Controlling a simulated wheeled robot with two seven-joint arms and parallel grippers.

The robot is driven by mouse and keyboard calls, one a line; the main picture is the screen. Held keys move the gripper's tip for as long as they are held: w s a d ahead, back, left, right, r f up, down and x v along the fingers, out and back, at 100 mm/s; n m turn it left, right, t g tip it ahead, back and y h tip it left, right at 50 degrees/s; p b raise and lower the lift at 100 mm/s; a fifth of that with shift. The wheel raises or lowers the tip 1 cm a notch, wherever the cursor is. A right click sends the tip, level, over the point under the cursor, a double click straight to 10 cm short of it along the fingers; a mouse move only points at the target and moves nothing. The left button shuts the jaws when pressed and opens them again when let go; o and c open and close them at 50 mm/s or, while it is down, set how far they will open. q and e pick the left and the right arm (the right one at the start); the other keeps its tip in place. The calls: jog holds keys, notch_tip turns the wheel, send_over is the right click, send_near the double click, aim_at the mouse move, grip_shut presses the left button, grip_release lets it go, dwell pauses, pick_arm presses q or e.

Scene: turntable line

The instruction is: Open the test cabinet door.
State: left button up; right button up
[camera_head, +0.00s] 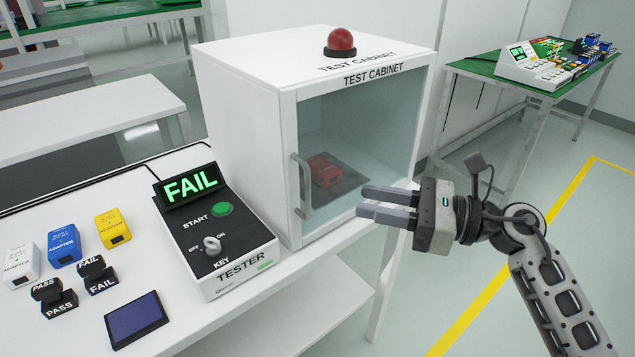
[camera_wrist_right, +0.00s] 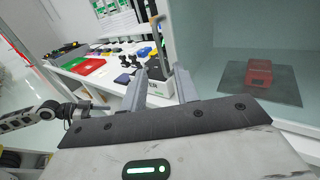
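The white test cabinet (camera_head: 250,130) stands on the bench with a red dome light (camera_head: 340,42) on top. Its glass door (camera_head: 375,125) looks closed, with a vertical metal handle (camera_head: 302,186) on the door's left side. Behind the glass a red adapter (camera_head: 323,170) lies on a dark mat; it also shows in the right wrist view (camera_wrist_right: 258,73). My right gripper (camera_head: 364,202) is in front of the door, right of the handle and apart from it. Its fingers (camera_wrist_right: 160,85) are spread and empty.
A tester (camera_head: 225,255) with a lit FAIL sign (camera_head: 188,186) stands left of the cabinet. White, blue and yellow adapters (camera_head: 63,246), PASS/FAIL stamps and a dark blue pad (camera_head: 136,318) lie farther left. A green table (camera_head: 490,72) stands behind right. The floor at right is clear.

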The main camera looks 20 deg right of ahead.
jog(key=p+x, duration=0.2)
jog(key=x, duration=0.7)
jog(key=shift+a, duration=0.15)
jog(key=shift+w, duration=0.1)
grip_shut()
